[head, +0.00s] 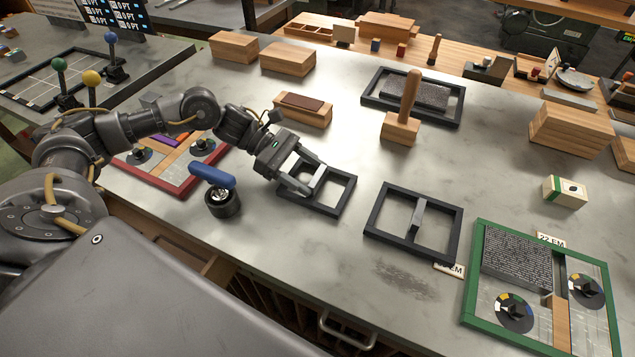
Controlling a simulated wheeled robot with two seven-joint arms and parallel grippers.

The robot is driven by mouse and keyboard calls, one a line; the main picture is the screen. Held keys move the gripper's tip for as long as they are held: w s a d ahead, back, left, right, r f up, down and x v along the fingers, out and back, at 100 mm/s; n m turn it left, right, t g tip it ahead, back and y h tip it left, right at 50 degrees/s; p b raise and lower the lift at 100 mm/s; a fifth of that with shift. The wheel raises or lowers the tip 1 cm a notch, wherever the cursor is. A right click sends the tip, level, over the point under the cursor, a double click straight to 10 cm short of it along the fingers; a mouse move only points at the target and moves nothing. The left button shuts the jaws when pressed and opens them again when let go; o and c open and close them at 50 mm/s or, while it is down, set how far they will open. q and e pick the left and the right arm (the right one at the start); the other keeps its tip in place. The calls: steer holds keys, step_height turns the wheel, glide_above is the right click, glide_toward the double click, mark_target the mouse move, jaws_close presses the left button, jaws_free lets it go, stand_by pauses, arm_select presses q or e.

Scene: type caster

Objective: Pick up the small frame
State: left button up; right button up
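The small frame (345,196) is a dark rectangular frame with a crossbar, lying flat on the grey stone-topped table near the middle of the head view. My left gripper (305,184) reaches down over its left part. Its fingers look spread apart, close to the crossbar. I cannot tell whether they touch the frame, and they hide part of it. A larger dark frame (457,232) with a grey crossbar lies to its right, apart from it. My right gripper is not in view.
A blue-handled roller (222,200) stands left of the small frame. A wooden mallet (402,126) stands behind, by a dark tray (458,108). A green-edged tray (470,292) is at right, a red-edged one (178,190) under my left arm. The table's front is mostly clear.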

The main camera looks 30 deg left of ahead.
arm_select(q)
steer(key=c, duration=0.9)
steer(key=shift+w+r, duration=0.1)
steer(key=shift+r, duration=0.05)
jaws_close()
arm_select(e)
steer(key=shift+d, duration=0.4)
